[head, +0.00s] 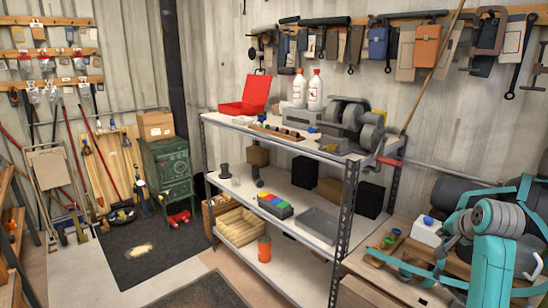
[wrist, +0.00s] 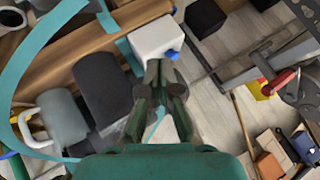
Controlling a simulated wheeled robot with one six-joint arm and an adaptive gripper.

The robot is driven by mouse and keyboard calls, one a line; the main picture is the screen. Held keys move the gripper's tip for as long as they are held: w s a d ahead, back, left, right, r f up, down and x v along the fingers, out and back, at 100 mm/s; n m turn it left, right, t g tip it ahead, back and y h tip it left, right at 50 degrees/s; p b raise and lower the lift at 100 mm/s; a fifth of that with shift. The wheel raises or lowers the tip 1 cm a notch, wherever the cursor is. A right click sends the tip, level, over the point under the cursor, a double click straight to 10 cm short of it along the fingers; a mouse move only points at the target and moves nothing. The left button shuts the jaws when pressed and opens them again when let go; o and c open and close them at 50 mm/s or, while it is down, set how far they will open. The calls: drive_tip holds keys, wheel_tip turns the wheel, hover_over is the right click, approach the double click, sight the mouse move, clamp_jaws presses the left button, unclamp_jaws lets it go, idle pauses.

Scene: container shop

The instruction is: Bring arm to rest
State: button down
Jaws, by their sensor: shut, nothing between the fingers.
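My teal and grey arm (head: 492,255) is folded at the lower right of the head view, over the wooden bench. My gripper (wrist: 164,66) shows in the wrist view, its dark green fingers close together and holding nothing. Beyond its tips in the picture is a white container with a blue cap (wrist: 153,37). I cannot tell the exact gap between them. The same white container (head: 427,232) stands on the bench in the head view, left of my arm. My fingertips cannot be made out in the head view.
Dark cylinders (wrist: 104,86) and a teal band (wrist: 38,72) lie close to the left of my gripper in the wrist view. A metal shelf (head: 345,235) with a red case (head: 243,96) and bottles stands left of the bench. Floor (head: 85,275) shows at left.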

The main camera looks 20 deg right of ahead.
drive_tip(key=a+f+n+t, duration=0.1)
drive_tip(key=a+f+n, duration=0.2)
drive_tip(key=a+f, duration=1.25)
drive_tip(key=s+a+f+n+t, duration=0.1)
drive_tip(key=s+a+f, duration=0.3)
drive_tip(key=a+f, duration=0.25)
drive_tip(key=s+a+f+n+t, duration=0.1)
drive_tip(key=s+a+f+n, duration=0.1)
drive_tip(key=s+a+f, duration=0.4)
drive_tip(key=s+a+n+t+y, duration=0.2)
drive_tip(key=s+a+n, duration=0.2)
drive_tip(key=s+a, duration=1)
drive_tip(key=s+a+r+n+t+y, duration=0.1)
drive_tip(key=s+a+r+n, duration=0.1)
drive_tip(key=s, duration=0.6)
drive_tip(key=s+a+r+n+y, duration=0.1)
drive_tip(key=s+a+r+n, duration=0.1)
drive_tip(key=s+a+r, duration=0.2)
drive_tip(key=s+r, duration=0.3)
drive_tip(key=s, duration=0.1)
drive_tip(key=shift+r+n+t+y, duration=0.25)
drive_tip(key=shift+n+t+y, duration=0.15)
